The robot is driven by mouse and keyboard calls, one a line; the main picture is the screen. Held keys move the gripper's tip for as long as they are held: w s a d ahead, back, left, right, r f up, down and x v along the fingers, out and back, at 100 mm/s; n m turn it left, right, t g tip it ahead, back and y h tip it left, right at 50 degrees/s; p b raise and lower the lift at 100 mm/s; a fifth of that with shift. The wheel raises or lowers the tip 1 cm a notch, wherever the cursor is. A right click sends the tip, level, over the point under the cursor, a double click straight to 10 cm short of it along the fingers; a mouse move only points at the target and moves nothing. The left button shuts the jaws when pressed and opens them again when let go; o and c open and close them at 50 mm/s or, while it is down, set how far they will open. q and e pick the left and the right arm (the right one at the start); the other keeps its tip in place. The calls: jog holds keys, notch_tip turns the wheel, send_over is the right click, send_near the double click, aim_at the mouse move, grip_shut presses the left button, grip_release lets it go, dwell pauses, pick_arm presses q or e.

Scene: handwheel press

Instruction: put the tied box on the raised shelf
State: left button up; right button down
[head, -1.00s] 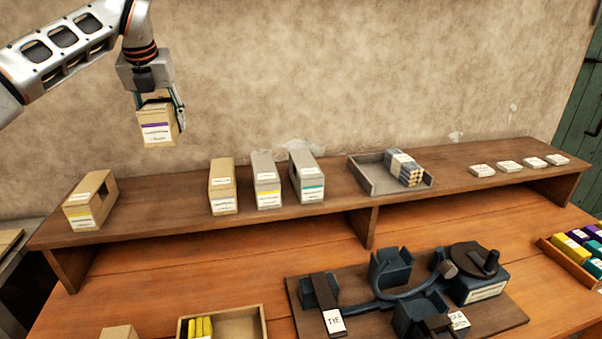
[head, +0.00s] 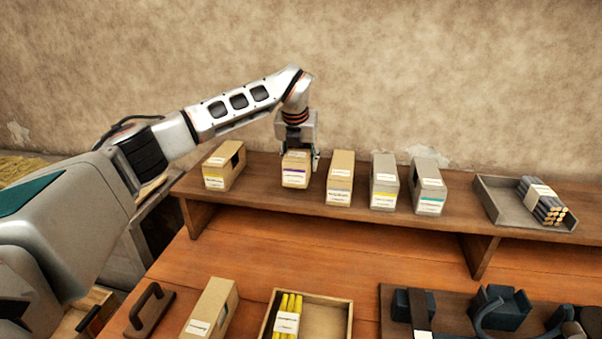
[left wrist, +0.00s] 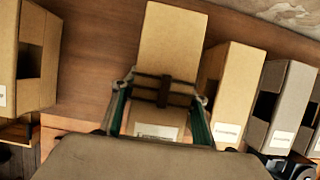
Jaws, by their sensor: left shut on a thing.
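The tied box (head: 295,170) is tan with a white label and a purple stripe. In the left wrist view a dark band crosses the tied box (left wrist: 170,45). My left gripper (head: 301,155) is shut on it, with one finger on each side in the wrist view (left wrist: 160,98). The box is upright at the raised shelf (head: 262,194), in the gap between a tan box on the left and another on the right. I cannot tell whether its base touches the shelf. My right gripper is not in view.
On the shelf stand a tan box (head: 224,168) to the left, and a tan box (head: 340,180) and two grey boxes (head: 384,184) (head: 428,188) to the right. A grey tray (head: 500,205) holds bundled rods. Below are a yellow-stick tray (head: 338,318) and a dark fixture (head: 500,310).

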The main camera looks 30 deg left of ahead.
aim_at(298, 152)
pick_arm(q)
jog(key=shift+f, duration=1.95)
jog(key=o, duration=1.2)
jog(key=shift+c, duration=0.2)
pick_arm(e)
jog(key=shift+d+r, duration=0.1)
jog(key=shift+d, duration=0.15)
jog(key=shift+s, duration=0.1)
pick_arm(q)
jog(key=shift+r, duration=0.15)
jog(key=b+v, duration=0.1)
jog(key=v, duration=1)
jog(key=shift+s+d, duration=0.1)
jog(key=shift+s, duration=0.05)
jog(key=shift+s+r, duration=0.15)
jog(key=shift+r, duration=0.15)
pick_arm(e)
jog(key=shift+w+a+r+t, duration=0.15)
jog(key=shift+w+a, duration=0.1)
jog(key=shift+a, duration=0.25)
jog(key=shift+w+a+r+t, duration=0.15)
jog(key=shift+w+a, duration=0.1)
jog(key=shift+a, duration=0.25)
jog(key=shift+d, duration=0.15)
